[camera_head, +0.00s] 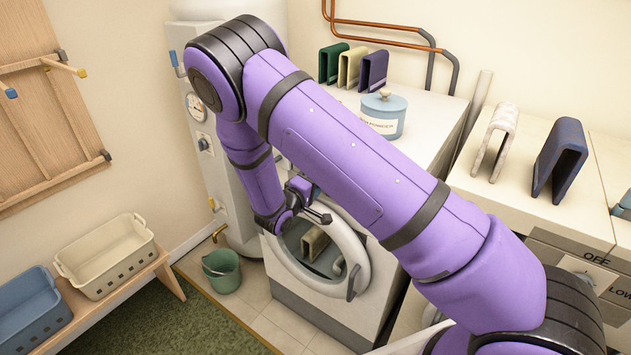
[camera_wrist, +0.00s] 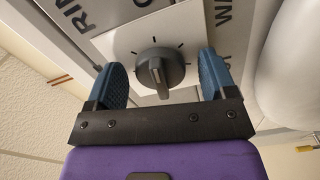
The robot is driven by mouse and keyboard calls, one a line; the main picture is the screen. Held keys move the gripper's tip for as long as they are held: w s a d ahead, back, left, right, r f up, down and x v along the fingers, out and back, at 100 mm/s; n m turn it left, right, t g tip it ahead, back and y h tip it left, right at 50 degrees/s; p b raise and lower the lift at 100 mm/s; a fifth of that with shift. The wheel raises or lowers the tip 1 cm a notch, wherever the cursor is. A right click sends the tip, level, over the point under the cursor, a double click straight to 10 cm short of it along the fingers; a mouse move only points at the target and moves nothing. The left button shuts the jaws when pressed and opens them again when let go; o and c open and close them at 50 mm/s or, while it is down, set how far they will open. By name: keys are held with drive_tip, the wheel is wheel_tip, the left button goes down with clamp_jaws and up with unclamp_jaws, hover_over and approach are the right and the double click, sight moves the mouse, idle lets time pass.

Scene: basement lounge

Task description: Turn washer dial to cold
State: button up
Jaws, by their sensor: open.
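In the wrist view a grey dial (camera_wrist: 160,68) with a raised ridge sits on a white square plate with tick marks around it. The ridge runs nearly up and down in the picture. My gripper (camera_wrist: 163,78) is open, with one blue finger on each side of the dial and a gap showing at both sides. Cut-off lettering shows left and right of the plate; I cannot read a cold mark. In the head view the white washer (camera_head: 340,315) has a round door, and my gripper (camera_head: 318,210) is at its upper front. My arm hides the dial there.
A blue lidded canister (camera_head: 383,118) and folded cloth-like pieces (camera_head: 352,68) stand on the washer top. The second machine's top (camera_head: 545,210) is at right. A green bucket (camera_head: 222,272) and a bench with baskets (camera_head: 105,258) are at left.

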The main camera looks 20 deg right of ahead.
drive_tip(key=v, duration=1)
drive_tip(key=shift+s+a, duration=0.2)
drive_tip(key=shift+a, duration=0.1)
drive_tip(key=s+d+r+m+g+y, duration=0.3)
drive_tip(key=s+d+r+g, duration=0.3)
drive_tip(key=r, duration=0.4)
drive_tip(key=s+d+r+m+g+y, duration=0.25)
drive_tip(key=s+d+r+g, duration=0.25)
drive_tip(key=d+r, duration=0.45)
drive_tip(key=s+r+t+y, duration=0.3)
drive_tip(key=s+r, duration=0.4)
drive_tip(key=s, duration=0.3)
drive_tip(key=s+r+t+y, duration=0.2)
drive_tip(key=s+r+y, duration=0.4)
drive_tip(key=s, duration=0.4)
drive_tip(key=shift+a+r+t, duration=0.3)
drive_tip(key=shift+r+t, duration=0.1)
drive_tip(key=shift+r, duration=0.5)
